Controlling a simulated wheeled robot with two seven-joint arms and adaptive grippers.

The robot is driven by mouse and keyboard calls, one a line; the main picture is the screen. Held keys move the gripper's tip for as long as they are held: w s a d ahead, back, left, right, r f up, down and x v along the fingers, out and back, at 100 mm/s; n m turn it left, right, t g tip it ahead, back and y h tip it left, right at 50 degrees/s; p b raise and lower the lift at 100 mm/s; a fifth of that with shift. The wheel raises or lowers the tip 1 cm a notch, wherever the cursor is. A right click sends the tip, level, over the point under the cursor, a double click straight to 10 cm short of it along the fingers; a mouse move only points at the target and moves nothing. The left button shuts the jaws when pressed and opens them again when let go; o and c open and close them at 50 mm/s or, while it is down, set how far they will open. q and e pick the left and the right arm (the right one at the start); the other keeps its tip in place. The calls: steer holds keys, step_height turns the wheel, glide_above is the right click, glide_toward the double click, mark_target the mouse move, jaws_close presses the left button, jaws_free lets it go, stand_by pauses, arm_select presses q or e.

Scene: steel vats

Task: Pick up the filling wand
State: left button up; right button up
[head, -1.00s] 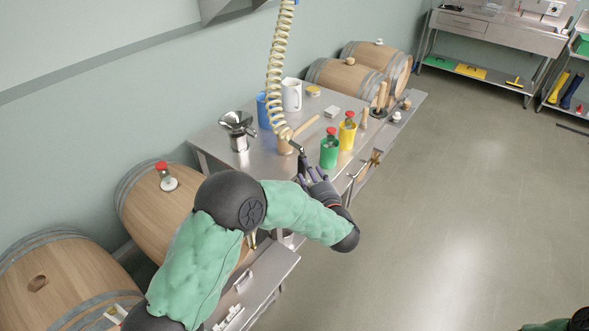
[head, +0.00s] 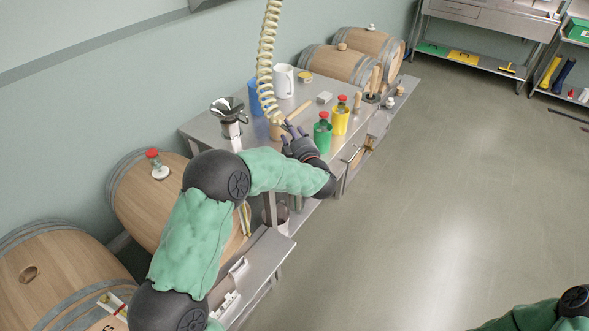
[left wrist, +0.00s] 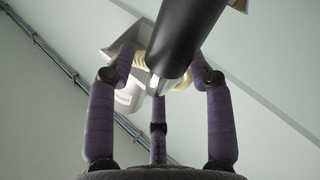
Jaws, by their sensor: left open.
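The filling wand hangs at the lower end of a cream coiled hose (head: 266,60) above the steel table. My left gripper (head: 290,133) is at the wand and hides most of it in the head view. In the left wrist view the wand's dark cylindrical body (left wrist: 185,38) comes in from the top, between the two outer purple fingers. The left gripper (left wrist: 158,85) is open, with its fingers spread around the dark body. I cannot tell whether any finger touches it. My right gripper is out of view.
The steel table (head: 205,128) holds a green bottle (head: 322,136), a yellow bottle (head: 340,120), a white jug (head: 284,80) and a steel funnel (head: 228,112) near the wand. Wooden barrels (head: 145,205) line the wall.

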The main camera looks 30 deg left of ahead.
arm_select(q)
steer(key=shift+w+a, duration=0.1)
steer(key=shift+a, duration=0.05)
jaws_close()
steer(key=shift+r, duration=0.1)
steer(key=shift+r, duration=0.1)
step_height(320, 180, up, 18)
steer(key=p, duration=0.4)
steer(key=shift+p, duration=0.35)
